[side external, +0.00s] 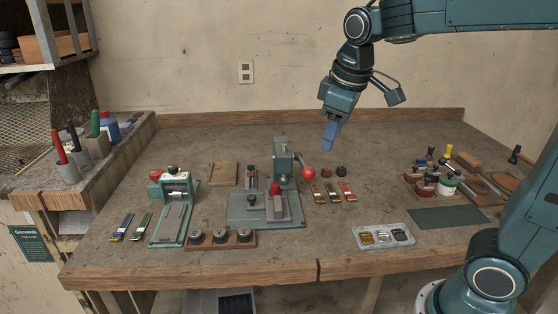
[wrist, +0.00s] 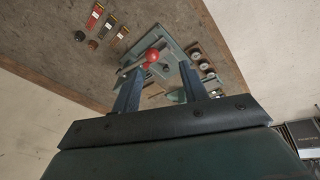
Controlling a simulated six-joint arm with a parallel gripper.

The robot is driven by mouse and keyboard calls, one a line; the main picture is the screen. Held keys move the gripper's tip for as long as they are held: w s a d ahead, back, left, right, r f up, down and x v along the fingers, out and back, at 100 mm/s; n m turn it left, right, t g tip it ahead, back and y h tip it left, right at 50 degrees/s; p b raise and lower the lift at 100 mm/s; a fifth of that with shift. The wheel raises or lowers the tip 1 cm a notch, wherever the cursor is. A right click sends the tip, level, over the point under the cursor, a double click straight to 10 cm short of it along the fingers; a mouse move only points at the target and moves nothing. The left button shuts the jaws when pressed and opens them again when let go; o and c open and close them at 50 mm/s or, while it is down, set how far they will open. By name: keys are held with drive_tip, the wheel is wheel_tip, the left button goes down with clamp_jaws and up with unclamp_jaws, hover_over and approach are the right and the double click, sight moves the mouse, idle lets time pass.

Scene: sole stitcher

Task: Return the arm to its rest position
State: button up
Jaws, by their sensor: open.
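My gripper (side external: 329,137) hangs above the back of the workbench (side external: 400,145), to the right of the teal press with the red ball on its lever. In the side view its fingers overlap and point down. In the wrist view its two fingers (wrist: 160,90) stand apart with nothing held between them. The sole stitcher (side external: 283,165) and its red ball (side external: 309,174) are below and to the left of my gripper, apart from it. The red ball also shows between the fingers in the wrist view (wrist: 152,55), farther away.
A second small teal machine (side external: 174,205) stands at left. A wooden block with several round pieces (side external: 220,239) lies in front. A grey tray (side external: 384,236), a dark green mat (side external: 448,217) and bottles (side external: 446,184) are at right. The air around my gripper is clear.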

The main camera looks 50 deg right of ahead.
drive_tip(key=s+a+f+m+t, duration=0.1)
drive_tip(key=s+f, duration=0.1)
drive_tip(key=s, duration=0.5)
drive_tip(key=s+a+f+m+t+y, duration=0.1)
drive_tip(key=s+a+f+m, duration=0.1)
drive_tip(key=s, duration=0.6)
drive_tip(key=shift+t, duration=0.3)
drive_tip(key=shift+o, duration=0.4)
drive_tip(key=shift+w+r, duration=0.1)
